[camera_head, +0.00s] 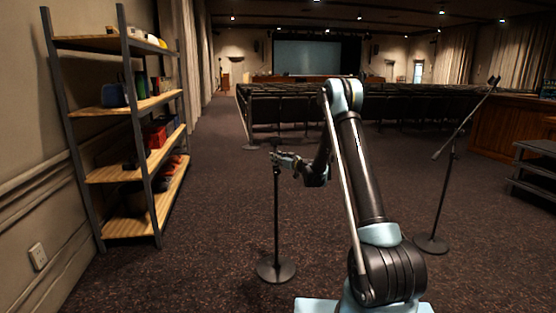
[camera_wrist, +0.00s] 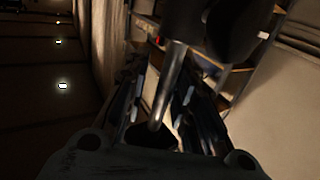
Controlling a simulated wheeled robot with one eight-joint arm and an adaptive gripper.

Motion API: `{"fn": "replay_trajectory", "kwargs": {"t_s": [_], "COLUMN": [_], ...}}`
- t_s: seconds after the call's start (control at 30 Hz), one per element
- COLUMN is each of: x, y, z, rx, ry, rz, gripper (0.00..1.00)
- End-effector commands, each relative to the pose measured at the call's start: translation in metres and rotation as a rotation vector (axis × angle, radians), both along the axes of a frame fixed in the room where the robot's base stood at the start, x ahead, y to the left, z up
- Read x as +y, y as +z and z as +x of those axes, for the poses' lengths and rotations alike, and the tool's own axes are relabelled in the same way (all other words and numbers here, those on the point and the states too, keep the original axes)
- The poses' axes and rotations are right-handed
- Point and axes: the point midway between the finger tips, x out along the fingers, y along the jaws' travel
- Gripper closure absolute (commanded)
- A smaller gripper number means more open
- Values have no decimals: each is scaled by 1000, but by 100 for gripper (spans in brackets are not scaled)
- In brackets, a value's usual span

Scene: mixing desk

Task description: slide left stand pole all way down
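The left stand is a thin dark upright pole (camera_head: 276,215) on a round base (camera_head: 276,269), standing on the carpet left of my arm. My gripper (camera_head: 279,158) is at the upper part of this pole, with a small dark piece showing just above it. In the wrist view, the grey pole (camera_wrist: 171,85) passes between the two fingers of my gripper (camera_wrist: 167,88). The fingers look apart, with gaps beside the pole; contact at their inner faces is hard to see. Dark blurred shapes cover the top of that view.
A shelf rack (camera_head: 120,112) with several items stands at the left wall. A second stand (camera_head: 447,195) with a tilted boom is at the right. A wooden desk (camera_head: 500,130) and dark steps (camera_head: 535,170) are farther right. Seat rows (camera_head: 290,115) fill the back; carpet around the left stand is clear.

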Motion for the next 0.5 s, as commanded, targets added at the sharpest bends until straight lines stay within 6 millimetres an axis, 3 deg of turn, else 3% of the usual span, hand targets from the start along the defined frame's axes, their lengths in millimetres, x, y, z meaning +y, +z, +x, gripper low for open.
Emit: {"fn": "replay_trajectory", "kwargs": {"t_s": [0.33,0.5], "x": [1,-8], "y": [2,2], "z": [-2,-10], "rx": [0,0], "ry": [3,3], "rz": [3,3], "gripper": [68,68]}}
